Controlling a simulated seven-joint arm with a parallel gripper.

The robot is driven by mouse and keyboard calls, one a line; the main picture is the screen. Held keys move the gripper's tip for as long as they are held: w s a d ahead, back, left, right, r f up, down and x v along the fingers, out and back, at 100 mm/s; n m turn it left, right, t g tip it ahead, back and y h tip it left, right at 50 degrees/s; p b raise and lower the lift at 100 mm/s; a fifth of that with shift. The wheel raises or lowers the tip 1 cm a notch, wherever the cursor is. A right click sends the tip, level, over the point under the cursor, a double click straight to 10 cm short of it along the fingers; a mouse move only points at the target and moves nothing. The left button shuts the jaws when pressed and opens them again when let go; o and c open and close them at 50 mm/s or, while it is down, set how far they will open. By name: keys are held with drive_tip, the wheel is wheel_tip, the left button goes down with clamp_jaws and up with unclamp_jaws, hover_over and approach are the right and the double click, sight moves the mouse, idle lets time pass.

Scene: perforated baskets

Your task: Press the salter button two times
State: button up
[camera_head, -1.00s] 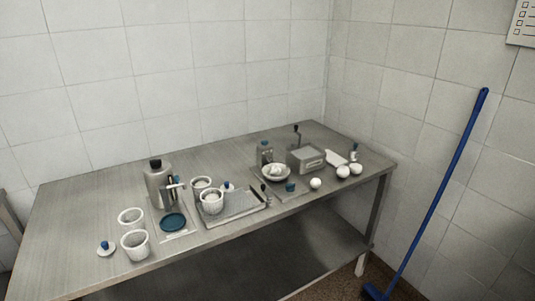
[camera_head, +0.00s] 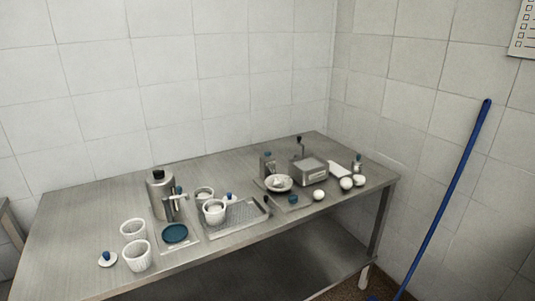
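My gripper is not in view. No part is labelled as the salter, so I cannot tell for certain which one it is. A small grey upright device (camera_head: 267,167) with a blue spot on top stands at the back right of the steel table, behind a white bowl (camera_head: 278,183). A grey metal box (camera_head: 309,172) with a dark-tipped lever behind it stands to its right. A tall metal cylinder (camera_head: 157,198) with a black top and a side spout stands at the left. A small blue piece (camera_head: 293,199) sits in front of the bowl. Any button is too small to make out.
The steel table (camera_head: 85,210) is bare along its back left. White perforated baskets (camera_head: 137,256), a blue disc (camera_head: 175,233) and a metal tray (camera_head: 240,218) stand at left and centre. White balls (camera_head: 346,183) lie at right. A blue pole (camera_head: 450,195) leans against the right wall.

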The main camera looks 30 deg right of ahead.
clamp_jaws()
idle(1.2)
